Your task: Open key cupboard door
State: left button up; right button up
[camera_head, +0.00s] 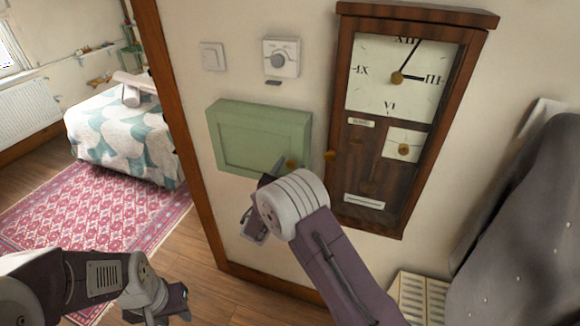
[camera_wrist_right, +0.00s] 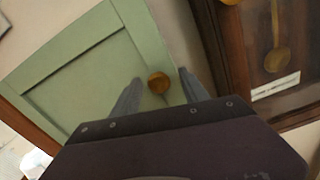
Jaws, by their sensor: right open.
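The key cupboard is a green box with a framed door (camera_head: 250,142), mounted on the wall left of the clock. The door appears shut. Its round brass knob (camera_head: 291,163) sits near the door's lower right; it also shows in the right wrist view (camera_wrist_right: 158,83). My right gripper (camera_wrist_right: 160,95) is open, with its two fingers on either side of the knob; I cannot tell whether they touch it. In the head view my right wrist hides part of the cupboard's lower edge. My left gripper (camera_head: 165,305) hangs low at the lower left, away from the cupboard, its jaws unclear.
A tall wooden wall clock (camera_head: 345,130) with its own brass knob hangs close right of the cupboard. A thermostat (camera_head: 281,58) and a switch (camera_head: 212,56) are above. A wooden door frame (camera_head: 178,120) stands left. A dark grey padded object (camera_head: 525,230) fills the right.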

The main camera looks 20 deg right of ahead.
jog(key=shift+w+f, duration=0.15)
jog(key=shift+w, duration=0.1)
jog(key=c, duration=0.6)
grip_shut()
dwell(0.5)
